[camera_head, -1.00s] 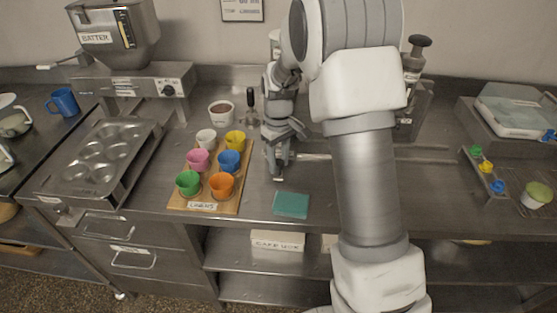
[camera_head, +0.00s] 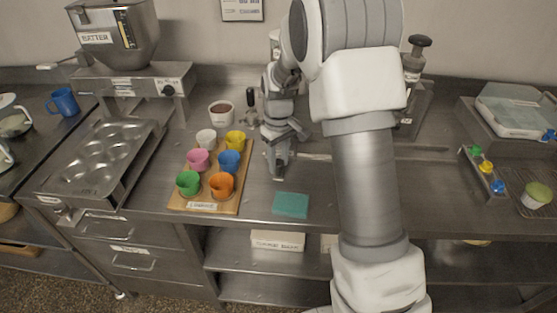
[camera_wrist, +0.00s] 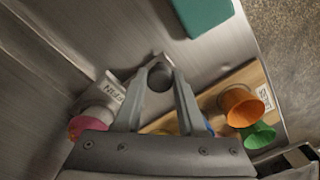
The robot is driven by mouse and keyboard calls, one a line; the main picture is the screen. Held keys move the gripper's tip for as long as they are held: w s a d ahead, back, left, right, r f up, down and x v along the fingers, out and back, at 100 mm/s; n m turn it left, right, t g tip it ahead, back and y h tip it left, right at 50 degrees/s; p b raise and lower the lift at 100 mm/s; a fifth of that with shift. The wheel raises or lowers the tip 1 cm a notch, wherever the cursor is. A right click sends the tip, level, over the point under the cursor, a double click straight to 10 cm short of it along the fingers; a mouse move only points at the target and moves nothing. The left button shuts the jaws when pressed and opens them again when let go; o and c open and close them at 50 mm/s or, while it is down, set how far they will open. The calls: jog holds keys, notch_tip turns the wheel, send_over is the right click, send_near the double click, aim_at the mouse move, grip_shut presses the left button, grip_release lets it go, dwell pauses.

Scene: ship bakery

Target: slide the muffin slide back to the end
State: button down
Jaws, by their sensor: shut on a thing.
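My gripper (camera_head: 277,172) points down at the counter, right of the cup board. In the wrist view its two fingers (camera_wrist: 160,85) are shut on a dark round knob (camera_wrist: 160,74). A pale plate with a partly readable label (camera_wrist: 112,88) lies under and beside the fingers; it appears to be the muffin slide. The fingers and my arm hide much of it. In the head view a long slot or rail (camera_head: 425,148) runs along the counter to the right, partly behind my arm; I cannot tell exactly where its left end is.
A wooden board (camera_head: 204,207) with several coloured cups stands close left of the gripper. A teal pad (camera_head: 290,205) lies at the counter's front edge. A brown-filled pot (camera_head: 221,113) stands behind the board.

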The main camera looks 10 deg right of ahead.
dwell(0.4)
jog(key=s+d, duration=0.5)
jog(key=d, duration=1.1)
jog(key=s+d+p, duration=0.1)
jog(key=s+d, duration=0.4)
jog(key=d, duration=1.1)
jog(key=s+d+p, duration=0.1)
jog(key=s+d, duration=0.4)
jog(key=d, duration=1.1)
jog(key=shift+s, duration=0.25)
jog(key=shift+d+r, duration=0.1)
jog(key=c, duration=0.5)
grip_release()
notch_tip(320, 180, up, 17)
jog(key=shift+r+p, duration=0.15)
jog(key=shift+p, duration=0.2)
